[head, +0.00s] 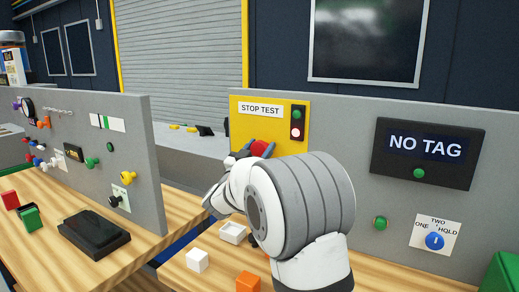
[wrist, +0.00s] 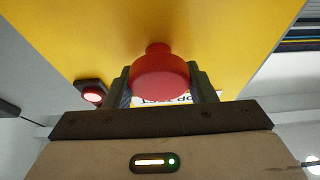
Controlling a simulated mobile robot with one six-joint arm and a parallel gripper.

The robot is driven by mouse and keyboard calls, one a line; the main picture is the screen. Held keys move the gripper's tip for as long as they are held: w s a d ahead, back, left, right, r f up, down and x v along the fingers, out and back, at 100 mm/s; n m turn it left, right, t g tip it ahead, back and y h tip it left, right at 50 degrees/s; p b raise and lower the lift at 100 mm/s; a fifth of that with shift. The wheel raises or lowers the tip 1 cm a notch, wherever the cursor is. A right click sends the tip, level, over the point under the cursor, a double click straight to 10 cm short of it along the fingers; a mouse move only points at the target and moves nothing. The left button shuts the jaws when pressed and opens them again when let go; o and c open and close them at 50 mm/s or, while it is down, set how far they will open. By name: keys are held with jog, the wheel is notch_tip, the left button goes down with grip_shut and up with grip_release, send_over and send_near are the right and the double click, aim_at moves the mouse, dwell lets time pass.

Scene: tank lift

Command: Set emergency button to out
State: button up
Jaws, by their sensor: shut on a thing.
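The red emergency button (head: 262,148) is on a yellow panel (head: 240,125) labelled "STOP TEST". In the wrist view the red button (wrist: 160,72) has a round head and a narrower neck against the yellow surface. My gripper (head: 250,152) is at the button, with one finger on each side of its head. In the wrist view my gripper (wrist: 161,85) is shut on the button. My arm hides the panel's lower part.
A "NO TAG" display (head: 426,148) with a green button, a green knob (head: 380,223) and a blue dial (head: 435,241) are to the right. A white block (head: 197,260), a white tray (head: 233,232) and an orange block (head: 248,281) lie on the bench. Another control panel (head: 140,150) stands left.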

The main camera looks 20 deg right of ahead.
jog(key=c, duration=0.4)
jog(key=shift+b+v, duration=0.45)
jog(key=shift+v, duration=0.35)
jog(key=shift+c, duration=0.3)
jog(key=shift+r, duration=0.15)
jog(key=o, duration=0.9)
jog(key=shift+o, duration=2.2)
jog(key=shift+r, duration=0.1)
jog(key=shift+s+a, duration=0.1)
jog(key=v, duration=0.7)
jog(key=shift+s+a+f, duration=0.2)
jog(key=shift+a, duration=0.05)
